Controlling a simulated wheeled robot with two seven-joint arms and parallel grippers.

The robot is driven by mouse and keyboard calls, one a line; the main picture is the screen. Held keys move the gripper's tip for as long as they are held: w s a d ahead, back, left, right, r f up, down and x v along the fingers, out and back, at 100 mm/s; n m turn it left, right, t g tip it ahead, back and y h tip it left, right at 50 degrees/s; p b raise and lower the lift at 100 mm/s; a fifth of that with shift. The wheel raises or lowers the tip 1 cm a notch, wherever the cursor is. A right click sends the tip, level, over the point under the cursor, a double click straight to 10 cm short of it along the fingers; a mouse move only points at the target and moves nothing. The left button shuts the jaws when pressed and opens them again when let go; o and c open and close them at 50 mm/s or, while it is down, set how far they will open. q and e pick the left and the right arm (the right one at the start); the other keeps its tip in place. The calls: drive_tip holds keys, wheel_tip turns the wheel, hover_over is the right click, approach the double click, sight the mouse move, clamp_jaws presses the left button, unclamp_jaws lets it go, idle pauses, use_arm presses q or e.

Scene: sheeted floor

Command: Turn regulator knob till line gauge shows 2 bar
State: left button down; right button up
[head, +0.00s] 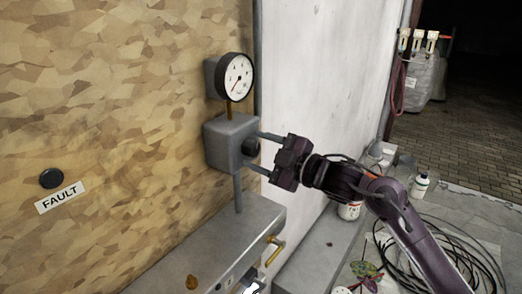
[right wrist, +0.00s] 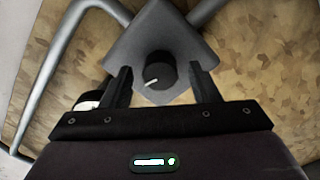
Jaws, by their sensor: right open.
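The regulator is a grey box (head: 226,140) on the wood-chip board, with a dark round knob (head: 251,147) on its face. The line gauge (head: 237,77), a white dial with a black rim, stands above it on a brass stem; its reading is too small to tell. My right gripper (head: 266,153) is open, its fingers reaching toward the box on either side of the knob. In the right wrist view the knob (right wrist: 160,70) has a white pointer mark and lies between the spread fingers (right wrist: 160,88), with gaps on both sides. My left gripper is not in view.
A grey ledge (head: 215,240) with a brass lever (head: 274,250) stands below the regulator. A FAULT label (head: 60,197) and a black button (head: 52,178) are on the board at left.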

drive_tip(key=c, duration=1)
drive_tip(key=shift+o, duration=0.2)
drive_tip(key=shift+r+m+p, duration=0.1)
drive_tip(key=shift+m+p, duration=0.9)
drive_tip(key=shift+p, duration=0.05)
drive_tip(key=m+p, duration=0.6)
drive_tip(key=shift+r, duration=0.1)
drive_tip(key=m+p, duration=0.3)
drive_tip(key=shift+m, duration=0.3)
drive_tip(key=shift+f+m+p, duration=0.2)
drive_tip(key=shift+m+p, duration=0.3)
drive_tip(key=o, duration=1)
drive_tip(key=shift+c, duration=0.2)
drive_tip(key=shift+d, duration=0.1)
